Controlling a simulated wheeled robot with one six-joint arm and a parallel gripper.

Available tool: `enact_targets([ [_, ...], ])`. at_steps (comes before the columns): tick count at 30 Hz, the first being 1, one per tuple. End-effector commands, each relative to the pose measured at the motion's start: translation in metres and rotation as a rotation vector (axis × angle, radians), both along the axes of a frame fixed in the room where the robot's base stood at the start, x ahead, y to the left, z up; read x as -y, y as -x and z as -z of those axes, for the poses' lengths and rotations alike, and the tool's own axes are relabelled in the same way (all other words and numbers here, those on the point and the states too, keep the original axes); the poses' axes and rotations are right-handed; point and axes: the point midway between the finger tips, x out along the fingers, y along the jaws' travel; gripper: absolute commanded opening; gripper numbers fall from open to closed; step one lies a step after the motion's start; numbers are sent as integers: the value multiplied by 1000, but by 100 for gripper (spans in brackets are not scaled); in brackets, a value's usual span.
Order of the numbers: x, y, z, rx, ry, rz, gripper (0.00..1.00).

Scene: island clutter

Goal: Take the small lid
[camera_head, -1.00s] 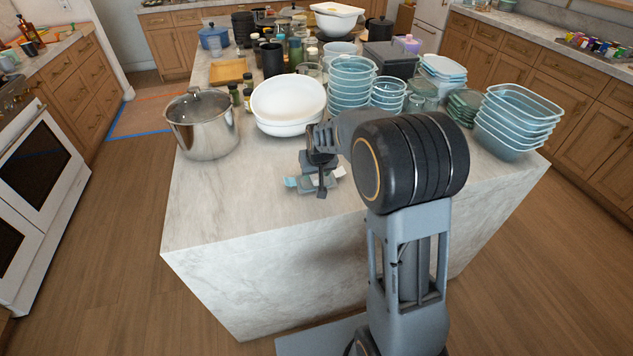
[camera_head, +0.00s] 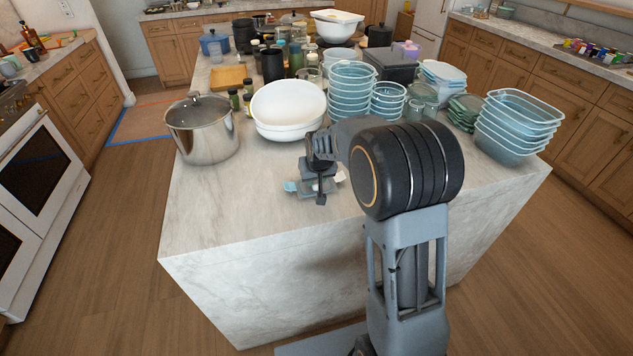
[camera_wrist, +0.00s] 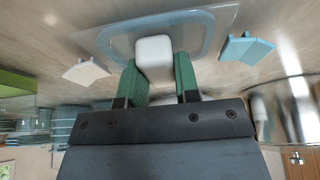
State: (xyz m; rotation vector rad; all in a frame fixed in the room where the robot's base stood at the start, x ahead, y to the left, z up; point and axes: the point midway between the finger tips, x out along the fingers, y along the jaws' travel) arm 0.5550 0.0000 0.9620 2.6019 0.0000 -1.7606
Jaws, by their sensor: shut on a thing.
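The small lid (camera_wrist: 112,38) is clear with a pale blue rim and shows at the top of the wrist view. A white block (camera_wrist: 153,52), which looks like its handle, stands between my green fingertips. My gripper (camera_wrist: 158,68) is shut on this white part. In the head view my gripper (camera_head: 321,190) is low over the front part of the marble island, and it hides most of the lid there.
A light blue piece (camera_wrist: 247,48) and a white piece (camera_wrist: 87,70) lie on either side of the lid. A steel pot (camera_head: 202,138), white bowls (camera_head: 288,110) and stacked blue containers (camera_head: 352,90) stand behind. The island's front left is clear.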

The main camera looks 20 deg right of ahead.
Motion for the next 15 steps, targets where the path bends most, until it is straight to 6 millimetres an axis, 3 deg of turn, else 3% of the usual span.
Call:
enact_targets([
  [3,0,0,0,-1,0,0,6],
  [15,0,0,-10,1,0,0,6],
])
